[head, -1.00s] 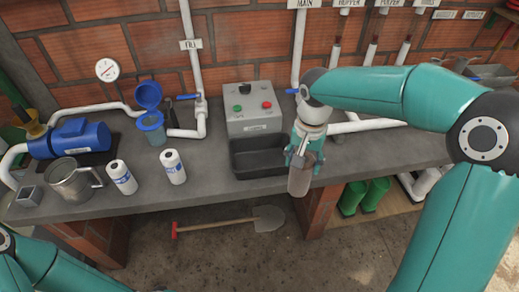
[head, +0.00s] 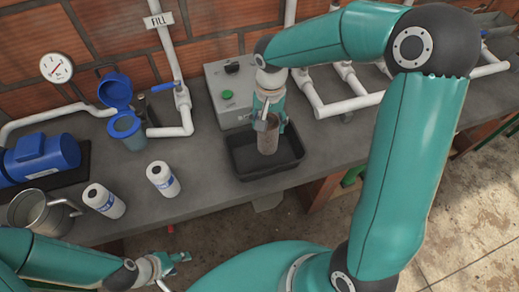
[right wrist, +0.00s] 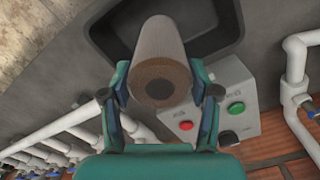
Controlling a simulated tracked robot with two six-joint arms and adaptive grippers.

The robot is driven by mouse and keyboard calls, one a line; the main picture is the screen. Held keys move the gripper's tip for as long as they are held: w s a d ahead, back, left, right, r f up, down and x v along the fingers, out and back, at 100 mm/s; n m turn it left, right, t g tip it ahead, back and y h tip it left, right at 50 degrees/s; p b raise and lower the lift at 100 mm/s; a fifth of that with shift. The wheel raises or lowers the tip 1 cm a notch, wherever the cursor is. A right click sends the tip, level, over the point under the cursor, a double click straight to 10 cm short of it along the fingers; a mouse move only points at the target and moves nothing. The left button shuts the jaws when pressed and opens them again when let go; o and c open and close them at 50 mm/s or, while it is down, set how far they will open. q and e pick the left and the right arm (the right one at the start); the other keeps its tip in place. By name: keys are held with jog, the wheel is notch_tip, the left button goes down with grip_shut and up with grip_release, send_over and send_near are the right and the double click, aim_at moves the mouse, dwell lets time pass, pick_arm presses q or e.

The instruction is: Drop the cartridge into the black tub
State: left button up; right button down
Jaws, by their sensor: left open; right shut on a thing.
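The cartridge (head: 267,138) is a dirty grey-brown cylinder. My right gripper (head: 268,122) is shut on it near its upper end and holds it roughly upright over the black tub (head: 243,160). Its lower end appears within the tub's outline; I cannot tell if it touches the bottom. In the right wrist view the cartridge (right wrist: 163,65) sits between both fingers, its round end with a dark centre hole facing the camera, and the tub (right wrist: 218,32) lies behind it. My left gripper (head: 172,262) is open and empty, low in front of the bench.
A grey control box (head: 229,95) is behind the tub. A metal jug (head: 38,208) and blue pump (head: 40,158) are at left.

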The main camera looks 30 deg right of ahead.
jog(key=shift+s+d+f+b, duration=0.15)
jog(key=shift+f+b, duration=0.4)
jog(key=shift+f, duration=0.35)
jog(key=shift+s+d+f+b, duration=0.1)
jog(key=shift+f+b, duration=0.4)
jog(key=shift+f, duration=0.35)
jog(key=shift+s+d+f+b, duration=0.15)
jog(key=shift+f+b, duration=0.4)
jog(key=shift+f, duration=0.35)
jog(key=shift+c, duration=1)
grip_release()
notch_tip(320, 180, up, 12)
jog(key=shift+w, duration=0.1)
